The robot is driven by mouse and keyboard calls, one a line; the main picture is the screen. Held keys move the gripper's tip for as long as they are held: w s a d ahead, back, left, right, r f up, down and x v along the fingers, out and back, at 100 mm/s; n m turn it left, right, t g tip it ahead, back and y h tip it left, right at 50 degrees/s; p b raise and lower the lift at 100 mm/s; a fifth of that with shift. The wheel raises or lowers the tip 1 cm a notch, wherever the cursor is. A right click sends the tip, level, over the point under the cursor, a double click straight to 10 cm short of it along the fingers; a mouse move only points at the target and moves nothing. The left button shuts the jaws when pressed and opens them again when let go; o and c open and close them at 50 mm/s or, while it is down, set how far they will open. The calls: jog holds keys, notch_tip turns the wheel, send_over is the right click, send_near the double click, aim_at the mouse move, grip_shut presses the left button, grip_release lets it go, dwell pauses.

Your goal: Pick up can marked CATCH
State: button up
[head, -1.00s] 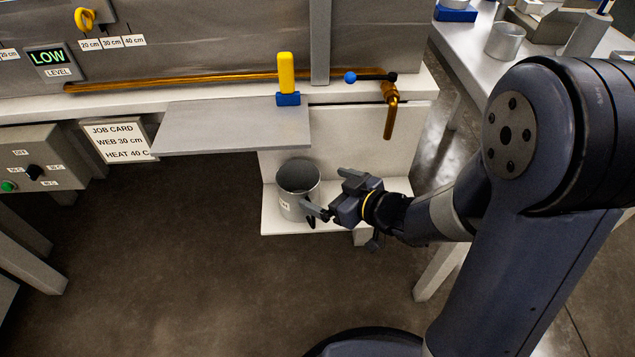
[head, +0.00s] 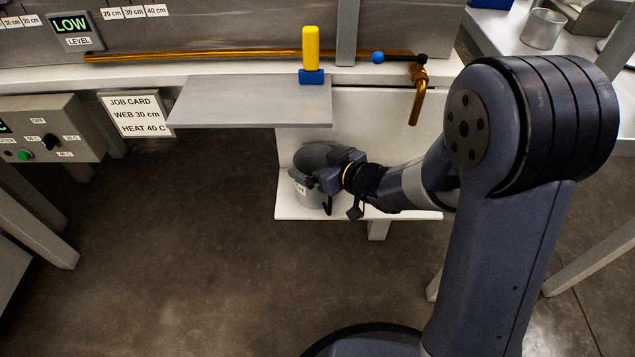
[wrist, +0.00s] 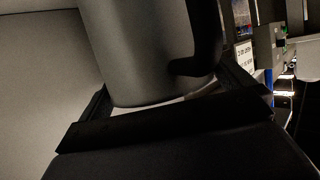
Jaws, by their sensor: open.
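The grey metal can (head: 312,192) stands upright on the low white shelf (head: 345,208) below the copper tap. A small white label shows on its side, too small to read. My gripper (head: 322,176) is at the can's right side, with its fingers reaching over or around it, and it covers part of the can's rim and wall. In the wrist view the can (wrist: 140,50) stands between the two open fingers, close in front of the palm, with its dark handle (wrist: 205,45) on the right. Whether the fingers touch the can I cannot tell.
A grey plate (head: 250,102) juts out above and left of the can. The copper tap (head: 416,95) hangs above and to the right. A job card (head: 137,115) and control box (head: 45,132) are at left. Another metal can (head: 543,29) stands on the right table.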

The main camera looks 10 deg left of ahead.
jog(key=shift+c, duration=0.2)
jog(key=c, duration=1.2)
jog(key=shift+r, duration=0.15)
